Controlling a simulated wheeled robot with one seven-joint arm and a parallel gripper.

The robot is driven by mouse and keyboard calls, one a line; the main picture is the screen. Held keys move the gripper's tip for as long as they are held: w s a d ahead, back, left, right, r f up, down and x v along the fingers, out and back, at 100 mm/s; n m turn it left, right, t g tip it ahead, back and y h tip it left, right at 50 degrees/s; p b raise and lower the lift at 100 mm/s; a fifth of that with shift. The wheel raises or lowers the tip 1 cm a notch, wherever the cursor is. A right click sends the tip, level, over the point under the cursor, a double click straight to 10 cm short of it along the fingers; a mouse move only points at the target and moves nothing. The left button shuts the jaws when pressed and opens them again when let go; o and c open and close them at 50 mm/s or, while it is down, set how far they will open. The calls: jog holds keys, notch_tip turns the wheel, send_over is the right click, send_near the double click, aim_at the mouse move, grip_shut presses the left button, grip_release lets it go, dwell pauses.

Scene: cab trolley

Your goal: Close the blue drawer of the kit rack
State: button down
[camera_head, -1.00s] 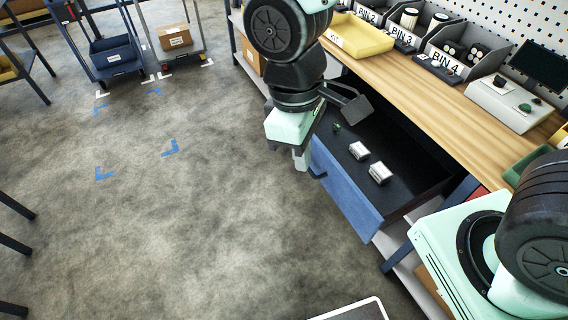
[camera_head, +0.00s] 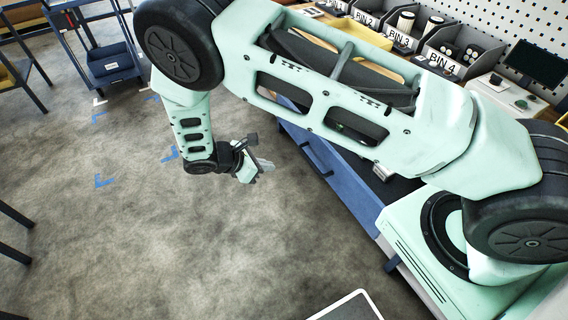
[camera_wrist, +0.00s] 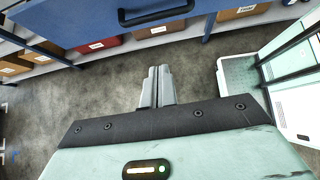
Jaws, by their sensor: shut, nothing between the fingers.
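The blue drawer (camera_head: 335,180) of the kit rack stands pulled out from under the wooden bench in the head view. My arm covers much of its inside. Its dark handle (camera_head: 316,158) is on the front face. My gripper (camera_head: 266,167) is shut and empty, in front of the drawer face and apart from it. In the wrist view the closed fingers (camera_wrist: 157,84) point toward the drawer front (camera_wrist: 80,18), whose handle (camera_wrist: 157,13) shows at the top.
Cardboard boxes (camera_wrist: 153,32) and a red bin (camera_wrist: 95,47) sit on a lower shelf in the wrist view. A blue trolley (camera_head: 108,62) stands at the upper left of the head view. The floor left of my gripper is clear.

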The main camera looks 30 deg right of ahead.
jog(key=d+f+p, duration=0.5)
jog(key=d, duration=0.6)
jog(key=shift+w+f+p, duration=0.2)
jog(key=shift+f+p, duration=0.1)
jog(key=shift+d, duration=0.2)
